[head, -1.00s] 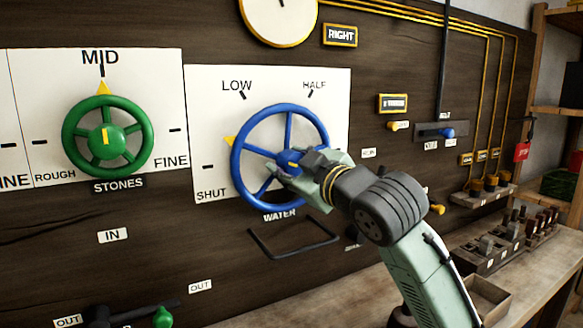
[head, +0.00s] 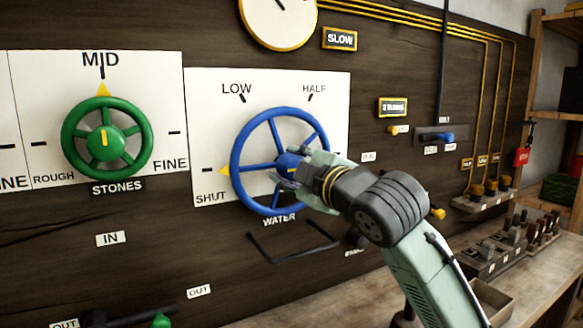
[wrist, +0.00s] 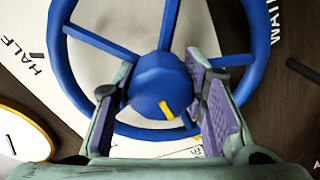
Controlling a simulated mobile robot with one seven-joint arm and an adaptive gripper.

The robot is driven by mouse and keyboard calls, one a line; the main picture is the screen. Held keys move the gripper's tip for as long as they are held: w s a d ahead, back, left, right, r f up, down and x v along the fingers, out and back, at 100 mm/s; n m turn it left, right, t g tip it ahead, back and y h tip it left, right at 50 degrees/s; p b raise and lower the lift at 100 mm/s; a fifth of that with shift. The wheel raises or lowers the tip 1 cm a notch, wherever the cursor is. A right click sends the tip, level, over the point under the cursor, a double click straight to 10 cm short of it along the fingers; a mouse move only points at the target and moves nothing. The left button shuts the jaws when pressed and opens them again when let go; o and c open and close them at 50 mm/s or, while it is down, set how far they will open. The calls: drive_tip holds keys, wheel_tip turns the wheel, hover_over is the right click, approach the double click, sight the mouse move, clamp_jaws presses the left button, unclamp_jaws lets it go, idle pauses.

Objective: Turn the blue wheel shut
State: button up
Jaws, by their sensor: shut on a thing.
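The blue wheel (head: 240,142) is on the white WATER plate, marked SHUT, LOW and HALF. Its yellow pointer (head: 224,170) is at the left of the rim, level with the SHUT tick or very close to it. My gripper (head: 287,170) is at the wheel's centre, its fingers around the hub. In the wrist view the blue hub (wrist: 158,88), with a yellow mark, sits between the two purple-padded fingers. Part of the lower right of the wheel is hidden behind my gripper.
A green STONES wheel (head: 72,137) is to the left, its pointer at MID. A dark bar handle (head: 292,252) is just below the blue wheel. A sign (head: 340,38) above reads SLOW. A wooden bench (head: 350,303) runs below on the right.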

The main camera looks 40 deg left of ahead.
drive_tip(key=o, duration=1.2)
drive_tip(key=shift+c, duration=0.2)
drive_tip(key=v, duration=1.2)
drive_tip(key=shift+s, duration=0.1)
